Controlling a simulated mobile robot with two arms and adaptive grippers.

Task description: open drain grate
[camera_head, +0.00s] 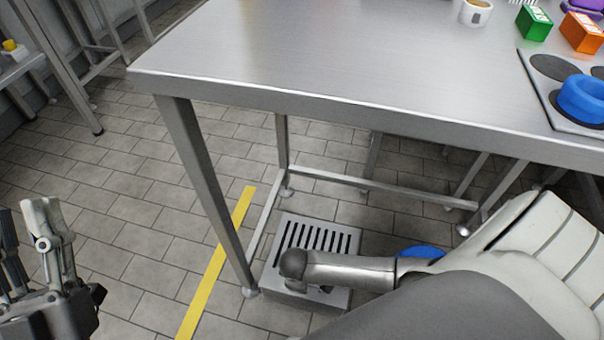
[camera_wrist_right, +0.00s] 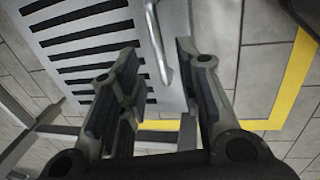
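In the right wrist view the slotted grate (camera_wrist_right: 85,45) fills the upper left, and a thin metal handle bar (camera_wrist_right: 158,45) shows beside the slots. My right gripper (camera_wrist_right: 157,52) is open, and the bar appears in the gap between its fingertips; contact cannot be told. In the head view my right arm covers part of the grate and hides that gripper. My left gripper (camera_head: 25,212) is open and empty at lower left.
A steel table (camera_head: 300,55) stands over the grate, its front leg (camera_head: 205,185) close to the grate's left side. Low crossbars run behind it. A yellow floor line (camera_head: 215,268) passes to the left. The tiled floor at left is clear.

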